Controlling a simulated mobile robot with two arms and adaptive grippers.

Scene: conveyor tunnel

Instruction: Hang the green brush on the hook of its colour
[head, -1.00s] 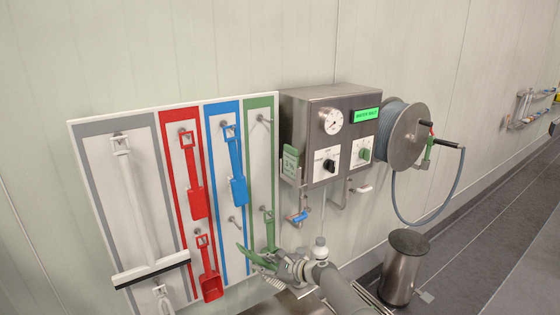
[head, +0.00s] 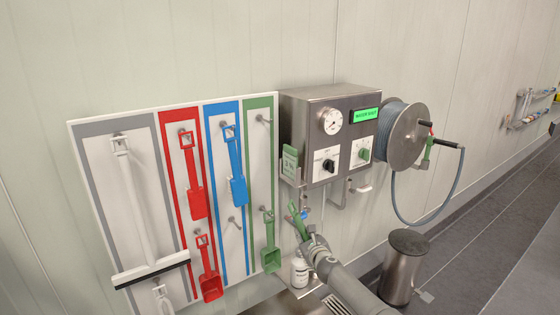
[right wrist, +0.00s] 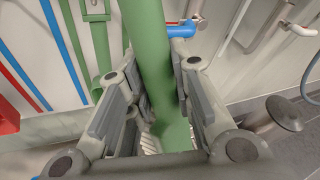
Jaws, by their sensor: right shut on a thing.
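The green brush (head: 299,224) is in my right gripper (head: 309,244), right of the tool board and below the control box. Its handle points up and tilts left. In the right wrist view the thick green handle (right wrist: 150,35) runs between the two fingers of my right gripper (right wrist: 155,75), which are shut on it. The brush's bristles cannot be made out. The upper hook (head: 262,119) in the green-framed panel is empty. My left gripper is not in view.
A green scoop (head: 271,256) hangs low in the green panel. Blue (head: 238,190) and red (head: 197,203) tools hang to the left. The steel control box (head: 300,135) juts out beside the green panel. A white bottle (head: 299,272) stands below my gripper.

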